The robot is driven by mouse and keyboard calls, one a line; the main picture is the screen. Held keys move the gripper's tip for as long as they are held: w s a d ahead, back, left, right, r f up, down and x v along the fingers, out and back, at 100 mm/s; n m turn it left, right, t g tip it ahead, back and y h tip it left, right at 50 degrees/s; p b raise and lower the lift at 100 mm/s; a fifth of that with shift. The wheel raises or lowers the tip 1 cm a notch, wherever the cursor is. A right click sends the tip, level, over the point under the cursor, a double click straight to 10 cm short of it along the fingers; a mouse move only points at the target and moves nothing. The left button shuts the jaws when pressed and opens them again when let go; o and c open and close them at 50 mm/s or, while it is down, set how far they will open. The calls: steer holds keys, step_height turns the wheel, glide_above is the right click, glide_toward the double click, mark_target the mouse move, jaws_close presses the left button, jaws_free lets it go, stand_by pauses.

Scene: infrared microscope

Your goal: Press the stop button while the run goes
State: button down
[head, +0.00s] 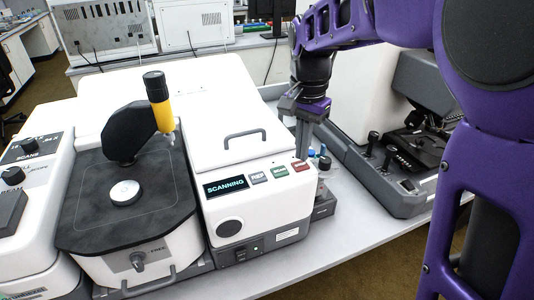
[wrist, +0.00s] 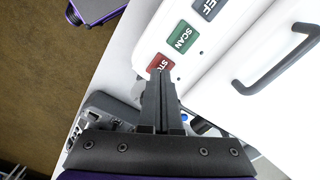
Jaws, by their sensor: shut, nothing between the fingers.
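The infrared microscope (head: 262,205) is a white instrument with a dark display (head: 225,186) reading SCANNING. To the right of the display are a grey REF button (head: 258,178), a green SCAN button (head: 279,171) and the red stop button (head: 300,165). In the wrist view the red stop button (wrist: 160,64) lies right at my fingertips and is partly covered by them. My gripper (head: 302,156) is shut and empty, pointing down at the stop button; it also shows in the wrist view (wrist: 160,74). I cannot tell whether the fingertips touch the button.
A grey lid handle (head: 245,134) stands up behind the buttons. A black arm with a yellow tube (head: 161,116) rises over the stage at left. Small bottles (head: 323,163) stand close right of the buttons. A grey control base (head: 400,205) lies further right.

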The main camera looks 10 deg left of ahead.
steer(key=shift+f, duration=0.1)
steer(key=shift+f+b, duration=0.6)
steer(key=shift+f, duration=0.25)
steer(key=shift+r+p, duration=1)
steer(key=shift+r, duration=0.05)
steer(key=shift+f, duration=0.1)
